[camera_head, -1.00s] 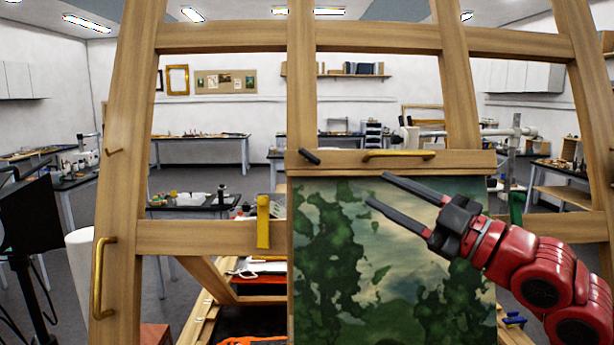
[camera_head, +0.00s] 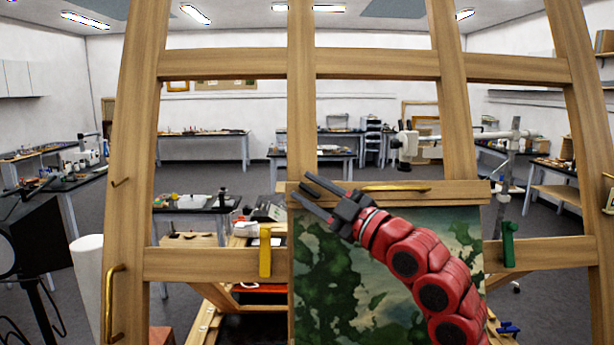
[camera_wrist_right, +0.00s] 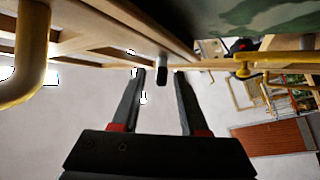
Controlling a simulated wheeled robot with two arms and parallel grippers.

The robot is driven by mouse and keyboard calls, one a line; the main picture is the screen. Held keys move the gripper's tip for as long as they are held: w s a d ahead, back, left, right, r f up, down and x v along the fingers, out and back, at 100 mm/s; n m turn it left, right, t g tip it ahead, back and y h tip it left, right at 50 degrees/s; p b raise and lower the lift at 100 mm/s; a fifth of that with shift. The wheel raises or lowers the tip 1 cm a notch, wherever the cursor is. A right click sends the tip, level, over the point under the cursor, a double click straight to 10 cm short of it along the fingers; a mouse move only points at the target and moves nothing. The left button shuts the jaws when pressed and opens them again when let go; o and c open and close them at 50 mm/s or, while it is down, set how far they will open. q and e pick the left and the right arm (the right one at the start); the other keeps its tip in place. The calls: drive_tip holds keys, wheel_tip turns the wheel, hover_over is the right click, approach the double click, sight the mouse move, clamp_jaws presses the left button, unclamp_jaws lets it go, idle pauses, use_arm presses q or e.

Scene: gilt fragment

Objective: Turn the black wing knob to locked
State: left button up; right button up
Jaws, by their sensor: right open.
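The black wing knob (camera_wrist_right: 163,76) shows in the right wrist view as a short dark piece on a pale stem, between the tips of my right gripper (camera_wrist_right: 158,82). In the head view the knob sits at the left end of the easel's wooden crossbar (camera_head: 470,193), largely covered by the fingers. My right gripper (camera_head: 300,184) is open there, its two dark fingers pointing up and left. I cannot tell whether either finger touches the knob. My left gripper is not in view.
A green painting (camera_head: 460,235) stands under the crossbar. A brass handle (camera_head: 395,188) lies along the bar. A yellow latch (camera_head: 265,250) and a green latch (camera_head: 508,244) sit on the lower rail. Easel posts (camera_head: 133,170) rise on both sides.

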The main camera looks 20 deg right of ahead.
drive_tip(key=shift+w+a, duration=0.25)
drive_tip(key=shift+w, duration=0.1)
clamp_jaws()
